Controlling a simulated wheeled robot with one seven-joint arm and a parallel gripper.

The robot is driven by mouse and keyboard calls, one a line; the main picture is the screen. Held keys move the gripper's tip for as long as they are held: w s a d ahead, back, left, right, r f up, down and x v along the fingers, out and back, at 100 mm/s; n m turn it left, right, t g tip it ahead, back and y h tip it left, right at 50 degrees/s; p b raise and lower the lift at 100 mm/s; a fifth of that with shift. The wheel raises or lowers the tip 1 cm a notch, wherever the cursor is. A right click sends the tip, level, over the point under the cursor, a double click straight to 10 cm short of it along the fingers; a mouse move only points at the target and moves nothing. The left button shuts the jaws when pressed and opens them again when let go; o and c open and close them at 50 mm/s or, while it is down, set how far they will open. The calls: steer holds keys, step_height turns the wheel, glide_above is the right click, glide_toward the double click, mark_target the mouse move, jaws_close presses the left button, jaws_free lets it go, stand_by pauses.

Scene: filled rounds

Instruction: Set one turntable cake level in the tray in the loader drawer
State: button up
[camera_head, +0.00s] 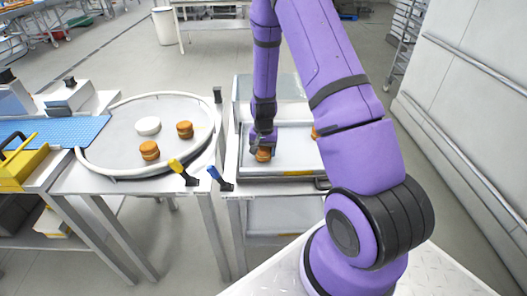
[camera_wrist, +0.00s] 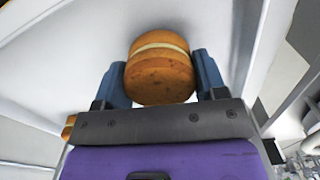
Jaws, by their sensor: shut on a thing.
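My gripper (camera_wrist: 161,88) is shut on a round brown cake (camera_wrist: 160,70) with a pale cream layer, held between its two blue-grey fingers. In the head view the held cake (camera_head: 264,155) is over the left part of the tray (camera_head: 290,174) in the drawer. I cannot tell whether it touches the tray floor. Another brown cake (camera_head: 314,133) shows in the tray, partly hidden by my arm. Two brown cakes, one at the front (camera_head: 149,150) and one to the right (camera_head: 185,129), stand on the round turntable (camera_head: 117,137) at the left.
A white round piece (camera_head: 148,126) also lies on the turntable. A blue belt (camera_head: 60,131) and a yellow block (camera_head: 20,167) are left of it. A yellow handle (camera_head: 178,167) and a blue handle (camera_head: 215,175) stick up at the front edges. The tray has bare floor around the held cake.

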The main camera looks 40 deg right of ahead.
steer(key=shift+f, duration=0.25)
steer(key=shift+f, duration=0.15)
steer(key=o, duration=0.7)
